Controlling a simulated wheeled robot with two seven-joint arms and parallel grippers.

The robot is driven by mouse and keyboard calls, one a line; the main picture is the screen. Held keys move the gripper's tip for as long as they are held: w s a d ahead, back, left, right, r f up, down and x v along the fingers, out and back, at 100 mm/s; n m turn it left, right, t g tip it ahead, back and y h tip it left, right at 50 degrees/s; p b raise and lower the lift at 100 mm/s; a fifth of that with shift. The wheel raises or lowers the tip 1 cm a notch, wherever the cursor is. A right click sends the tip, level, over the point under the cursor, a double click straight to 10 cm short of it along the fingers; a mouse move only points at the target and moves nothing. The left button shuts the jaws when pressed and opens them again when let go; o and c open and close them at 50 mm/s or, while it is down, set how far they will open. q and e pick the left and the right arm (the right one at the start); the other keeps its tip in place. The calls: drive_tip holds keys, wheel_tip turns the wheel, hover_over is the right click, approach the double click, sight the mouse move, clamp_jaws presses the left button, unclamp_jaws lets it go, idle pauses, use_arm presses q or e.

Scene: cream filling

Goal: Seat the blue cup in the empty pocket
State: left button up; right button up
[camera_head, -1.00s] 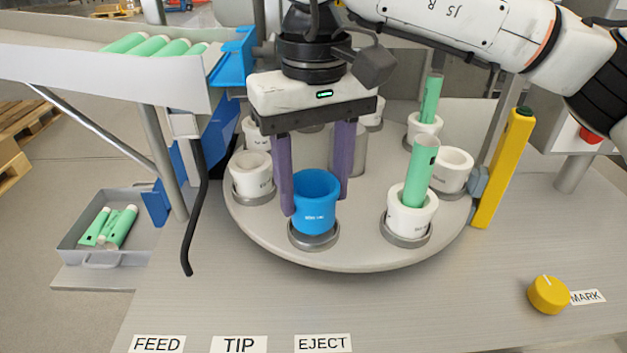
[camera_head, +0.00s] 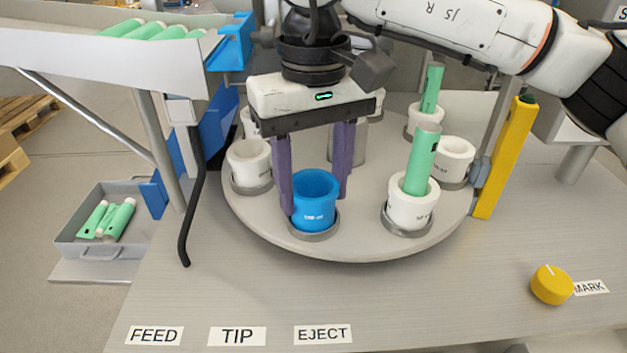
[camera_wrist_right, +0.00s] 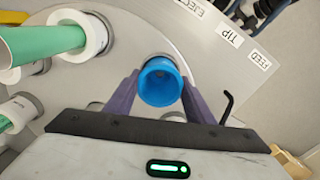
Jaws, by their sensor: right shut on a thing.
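The blue cup (camera_head: 315,205) stands upright at the front of the round turntable (camera_head: 350,247), at a metal ring pocket (camera_head: 315,233). Its base is at or inside the ring; whether it rests fully on the bottom cannot be told. My right gripper (camera_head: 316,200) comes down from above with its two purple fingers on either side of the cup, shut on it. In the right wrist view the blue cup (camera_wrist_right: 160,82) sits between the fingertips, its open mouth facing the camera. My left gripper is not in view.
White cups stand in other turntable pockets, one (camera_head: 410,212) to the right with a green tube (camera_head: 422,160), another (camera_head: 250,165) to the left. A yellow post (camera_head: 505,160) stands at the right edge, a black bent rod (camera_head: 190,215) at the left. A yellow knob (camera_head: 551,285) sits front right.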

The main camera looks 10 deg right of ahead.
drive_tip(key=o, duration=1.2)
wheel_tip(320, 180, up, 10)
drive_tip(key=shift+r+p, duration=0.2)
drive_tip(key=shift+p, duration=0.45)
